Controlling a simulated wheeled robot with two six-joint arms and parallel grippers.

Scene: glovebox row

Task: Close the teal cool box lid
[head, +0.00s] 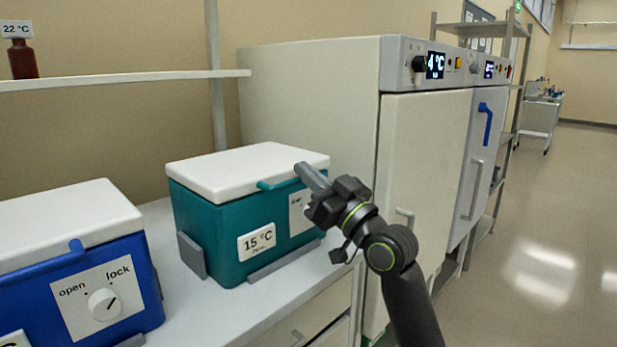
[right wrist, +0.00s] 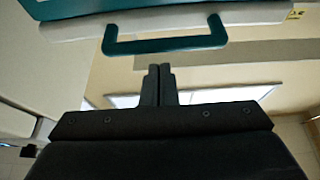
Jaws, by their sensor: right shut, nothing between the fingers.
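The teal cool box (head: 205,228) stands on the white bench with a "15 °C" label on its front. Its white lid (head: 245,168) lies flat on the box and looks shut. A teal handle (head: 275,184) sits at the lid's front edge; it also shows in the right wrist view (right wrist: 165,47). My right gripper (head: 303,171) is shut and empty, its fingers at the lid's front right corner, near the handle. In the right wrist view the fingertips (right wrist: 159,70) are together just short of the handle, apart from it. My left gripper is not in view.
A blue cool box (head: 30,295) with an open/lock knob (head: 104,302) stands to the left on the bench (head: 290,290). Grey brackets flank the teal box. A tall white cabinet (head: 425,160) stands right behind it. The floor at right is clear.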

